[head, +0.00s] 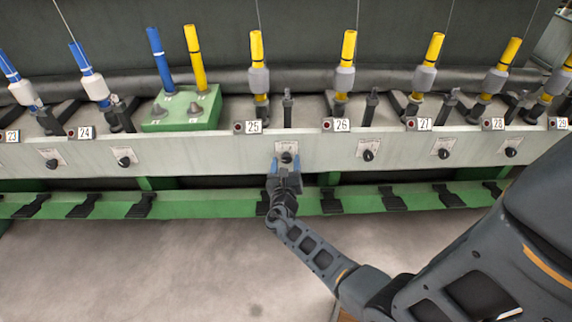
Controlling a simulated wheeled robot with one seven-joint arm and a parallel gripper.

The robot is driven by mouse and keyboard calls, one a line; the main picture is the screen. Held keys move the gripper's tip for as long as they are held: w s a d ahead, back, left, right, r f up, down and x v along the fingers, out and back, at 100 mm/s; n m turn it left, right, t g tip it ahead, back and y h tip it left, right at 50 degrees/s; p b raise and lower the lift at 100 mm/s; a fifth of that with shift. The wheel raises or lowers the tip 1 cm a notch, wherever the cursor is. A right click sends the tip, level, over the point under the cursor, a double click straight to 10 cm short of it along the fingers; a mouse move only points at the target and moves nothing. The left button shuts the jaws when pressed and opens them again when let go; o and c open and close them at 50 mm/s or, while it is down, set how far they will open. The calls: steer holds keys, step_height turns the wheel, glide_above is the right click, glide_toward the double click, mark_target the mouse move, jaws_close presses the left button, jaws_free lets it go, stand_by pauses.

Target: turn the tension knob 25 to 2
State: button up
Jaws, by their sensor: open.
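The tension knob 25 (287,157) is a small black knob on a pale scale plate on the grey rail, below and right of the "25" label (253,127). My gripper (287,163) is open at this knob, with a blue-tipped finger on its left and another on its right. Whether the fingers touch the knob cannot be told. The knob's pointer direction and the scale numbers are too small to read, and the gripper partly hides the plate's lower part.
Similar knobs sit along the rail, such as knob 26 (368,155) to the right and knob 24 (124,157) to the left. Yellow bobbins (347,60) stand above. A green box (184,108) sits left of 25. A green lower rail (230,205) with black pedals runs below.

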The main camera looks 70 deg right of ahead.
steer(key=shift+d, duration=0.1)
steer(key=shift+c, duration=0.4)
steer(key=c, duration=1)
steer(key=shift+o, duration=0.2)
steer(key=m+b, duration=0.3)
steer(key=m, duration=0.1)
steer(key=shift+f+m, duration=0.1)
steer(key=shift+m, duration=0.2)
steer(key=m+b, duration=0.3)
steer(key=m, duration=0.2)
steer(key=shift+y+b, duration=0.35)
steer(key=shift+y, duration=0.05)
steer(key=m+b, duration=0.4)
steer(key=m, duration=0.1)
steer(key=shift+s+t, duration=0.15)
steer(key=shift+t, duration=0.25)
steer(key=m+b, duration=0.3)
steer(key=m, duration=0.1)
steer(key=shift+y, duration=0.3)
steer(key=shift+d, duration=0.1)
